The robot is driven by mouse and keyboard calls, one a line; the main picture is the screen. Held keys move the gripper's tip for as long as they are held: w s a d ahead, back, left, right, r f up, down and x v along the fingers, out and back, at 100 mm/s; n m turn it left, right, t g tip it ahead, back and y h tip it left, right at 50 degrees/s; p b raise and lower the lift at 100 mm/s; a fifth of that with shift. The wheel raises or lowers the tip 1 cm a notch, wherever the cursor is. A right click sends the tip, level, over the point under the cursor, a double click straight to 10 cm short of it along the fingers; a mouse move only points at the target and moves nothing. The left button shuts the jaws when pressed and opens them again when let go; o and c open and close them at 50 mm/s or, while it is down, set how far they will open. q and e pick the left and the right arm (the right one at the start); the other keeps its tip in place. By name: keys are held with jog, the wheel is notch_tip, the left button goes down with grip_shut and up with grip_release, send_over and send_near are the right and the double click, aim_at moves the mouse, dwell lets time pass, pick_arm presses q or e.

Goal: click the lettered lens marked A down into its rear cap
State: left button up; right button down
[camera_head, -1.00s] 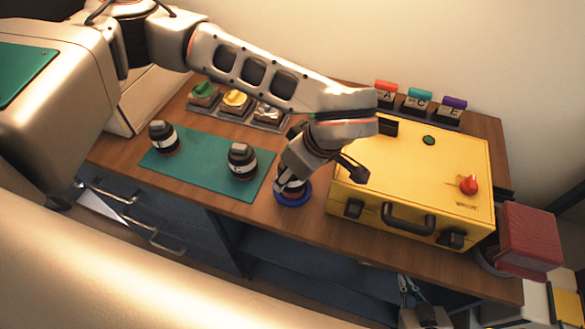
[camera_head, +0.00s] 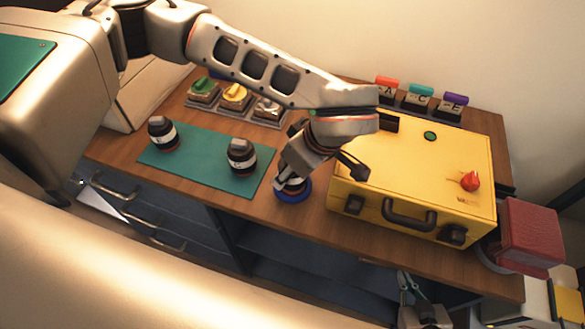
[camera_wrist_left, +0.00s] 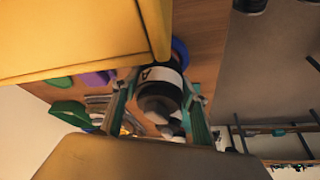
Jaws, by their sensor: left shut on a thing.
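The lens marked A (camera_wrist_left: 160,85) is dark with a white band and sits between the teal fingers of my left gripper (camera_wrist_left: 158,110) in the left wrist view. In the head view my left gripper (camera_head: 290,180) is shut on it from above. A blue ring-shaped base (camera_head: 293,196), seemingly the rear cap, lies on the table right under the lens; it also shows in the left wrist view (camera_wrist_left: 180,50). I cannot tell if the lens is fully seated in it. My right gripper (camera_head: 411,288) hangs empty below the table's front edge, its fingers apart.
A yellow case (camera_head: 400,165) stands close to the right of the lens. Two other lenses (camera_head: 162,134) (camera_head: 242,157) stand on a teal mat (camera_head: 205,172) to the left. Lettered blocks A, C and E (camera_head: 420,101) stand behind the case. Coloured pieces sit in a grey tray (camera_head: 236,108).

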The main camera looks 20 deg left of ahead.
pick_arm(q)
jog(key=shift+f+b, duration=0.85)
jog(key=shift+b, duration=0.1)
dwell(5.0)
jog(key=shift+r, duration=0.1)
jog(key=shift+r+p, duration=1.75)
jog(key=shift+r, duration=1.25)
jog(key=shift+f, duration=0.15)
